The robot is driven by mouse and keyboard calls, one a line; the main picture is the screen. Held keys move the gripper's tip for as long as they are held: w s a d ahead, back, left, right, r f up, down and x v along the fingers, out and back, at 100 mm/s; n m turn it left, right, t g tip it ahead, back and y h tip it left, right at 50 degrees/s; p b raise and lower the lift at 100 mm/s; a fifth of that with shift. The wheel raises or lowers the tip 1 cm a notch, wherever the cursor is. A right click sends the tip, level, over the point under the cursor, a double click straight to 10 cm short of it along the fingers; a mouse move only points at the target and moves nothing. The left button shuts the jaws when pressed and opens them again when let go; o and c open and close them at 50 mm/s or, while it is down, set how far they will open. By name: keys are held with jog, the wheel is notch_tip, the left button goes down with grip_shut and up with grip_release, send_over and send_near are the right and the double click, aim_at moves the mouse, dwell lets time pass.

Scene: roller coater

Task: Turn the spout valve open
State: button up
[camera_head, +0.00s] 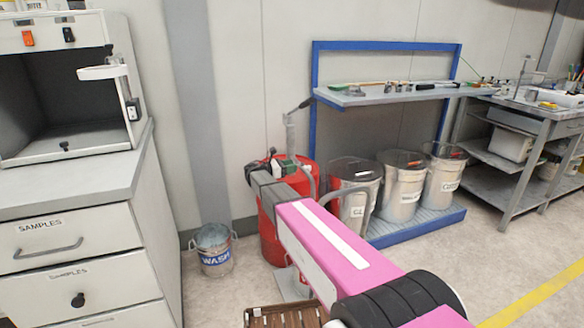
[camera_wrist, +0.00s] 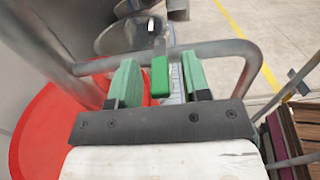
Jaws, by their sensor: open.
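A red drum (camera_head: 268,236) stands by the wall with a grey hand pump (camera_head: 290,130) on top. The grey curved spout pipe (camera_wrist: 250,62) crosses the wrist view beyond my gripper. A small green valve handle (camera_wrist: 160,78) shows between the two green finger pads of my gripper (camera_wrist: 161,70). The pads are apart, with a gap on each side of the handle. In the head view my gripper is over the drum top, and my arm hides much of the spout.
A metal WASH bucket (camera_head: 215,250) stands left of the drum. Several lidded metal bins (camera_head: 403,188) stand on a blue-framed rack (camera_head: 440,222) to the right. A brown slatted crate (camera_head: 285,316) is low in front. A SAMPLES drawer cabinet (camera_head: 80,240) is at left.

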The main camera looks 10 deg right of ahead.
jog(key=shift+w+d, duration=0.1)
jog(key=shift+d, duration=0.3)
grip_shut()
jog(key=shift+s+d+n+t+y, duration=0.15)
jog(key=shift+s+n+t+y, duration=0.25)
jog(key=shift+n+t, duration=0.55)
jog(key=shift+s+d+n+t+y, duration=0.1)
jog(key=shift+s+n+t+y, duration=0.3)
jog(key=shift+t, duration=0.85)
jog(key=shift+s+d+n+t+y, duration=0.15)
jog(key=shift+n+t+y, duration=0.35)
jog(key=shift+n+t, duration=0.55)
grip_release()
